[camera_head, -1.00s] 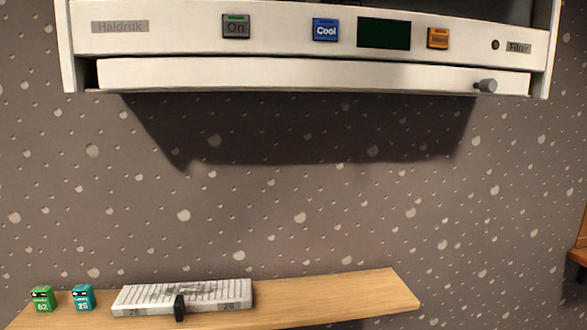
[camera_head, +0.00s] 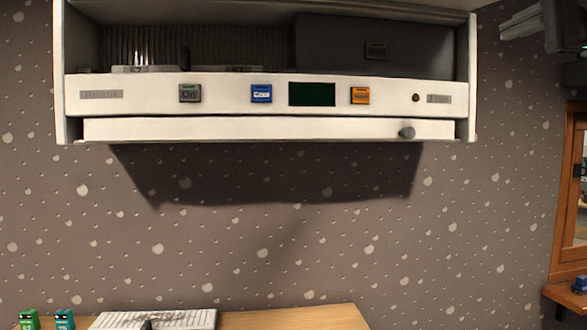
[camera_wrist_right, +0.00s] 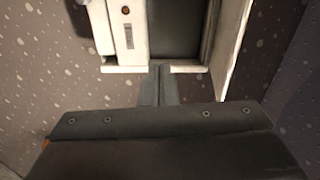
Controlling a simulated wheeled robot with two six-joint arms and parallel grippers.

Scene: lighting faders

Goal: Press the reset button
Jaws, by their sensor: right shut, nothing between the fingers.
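A white wall unit (camera_head: 270,88) has a front panel with a grey On button (camera_head: 190,93), a blue Cool button (camera_head: 261,93), a dark green display (camera_head: 312,94) and an orange button (camera_head: 360,95). No label reading reset is legible. A small round brown spot (camera_head: 416,97) sits beside the Filter label (camera_head: 438,98); both also show in the right wrist view (camera_wrist_right: 125,10). My right gripper (camera_head: 506,30) is at the upper right, apart from the unit. In its wrist view its fingers (camera_wrist_right: 158,72) are shut and empty, pointing toward the unit's end. My left gripper is out of view.
A dark inner panel with a small label (camera_head: 376,50) fills the unit's right recess. A wooden shelf (camera_head: 300,318) holds a grey slab and two small figures. A wooden frame stands at the right edge.

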